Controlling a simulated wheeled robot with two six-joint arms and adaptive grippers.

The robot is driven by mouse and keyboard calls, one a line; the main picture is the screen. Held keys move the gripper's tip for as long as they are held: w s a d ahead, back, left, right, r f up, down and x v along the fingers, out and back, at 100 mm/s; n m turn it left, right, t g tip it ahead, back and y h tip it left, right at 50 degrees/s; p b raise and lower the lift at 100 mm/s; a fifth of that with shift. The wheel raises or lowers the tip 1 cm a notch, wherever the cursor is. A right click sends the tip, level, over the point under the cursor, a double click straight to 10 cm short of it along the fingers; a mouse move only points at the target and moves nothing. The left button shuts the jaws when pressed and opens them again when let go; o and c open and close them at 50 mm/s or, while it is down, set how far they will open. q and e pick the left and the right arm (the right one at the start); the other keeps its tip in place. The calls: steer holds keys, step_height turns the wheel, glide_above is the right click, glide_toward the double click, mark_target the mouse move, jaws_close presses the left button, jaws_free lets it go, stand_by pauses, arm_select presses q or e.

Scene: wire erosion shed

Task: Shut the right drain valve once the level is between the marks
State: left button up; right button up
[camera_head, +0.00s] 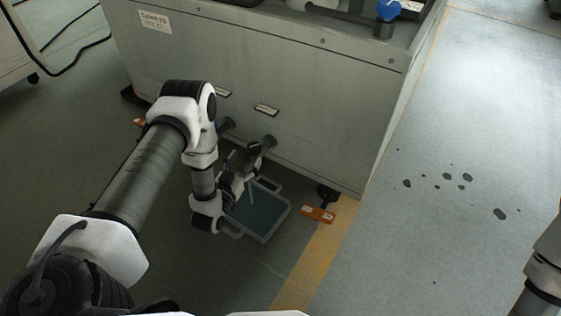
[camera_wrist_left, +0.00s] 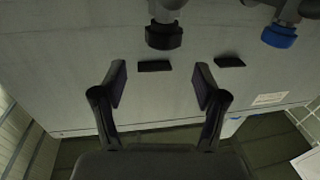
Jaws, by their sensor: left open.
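The grey cabinet (camera_head: 290,60) has two drain stubs low on its front, the right one (camera_head: 268,143) and the left one (camera_head: 226,125), each under a small label. In the left wrist view, a black knob (camera_wrist_left: 163,38) on one pipe lies ahead, between the finger directions, and a blue knob (camera_wrist_left: 279,36) is to its right. My left gripper (camera_head: 246,163) is low in front of the right stub; its open, empty fingers (camera_wrist_left: 160,82) are apart from the black knob. My right gripper is out of view. I cannot make out any level marks.
A tray (camera_head: 265,238) with bluish liquid lies on the floor below the stubs. An orange block (camera_head: 318,214) is by the cabinet's right foot. A blue knob (camera_head: 388,10) is on the cabinet top. Dark spots (camera_head: 455,180) mark the open floor at right.

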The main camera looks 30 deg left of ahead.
mark_target(251, 152)
arm_select(q)
steer(key=shift+s+a+f, duration=0.1)
steer(key=shift+s+f, duration=0.05)
steer(key=shift+f, duration=0.3)
steer(key=shift+s+a+f, duration=0.1)
steer(key=shift+f, duration=0.35)
steer(key=w+b, duration=0.1)
steer(key=w, duration=0.1)
steer(key=w+b, duration=0.1)
steer(key=w, duration=0.1)
steer(key=w+b, duration=0.2)
steer(key=w, duration=0.1)
steer(key=shift+w+a, duration=0.1)
steer(key=shift+a, duration=0.2)
steer(key=shift+w+r, duration=0.1)
steer(key=shift+w, duration=0.1)
steer(key=shift+r, duration=0.1)
steer(key=c, duration=1.2)
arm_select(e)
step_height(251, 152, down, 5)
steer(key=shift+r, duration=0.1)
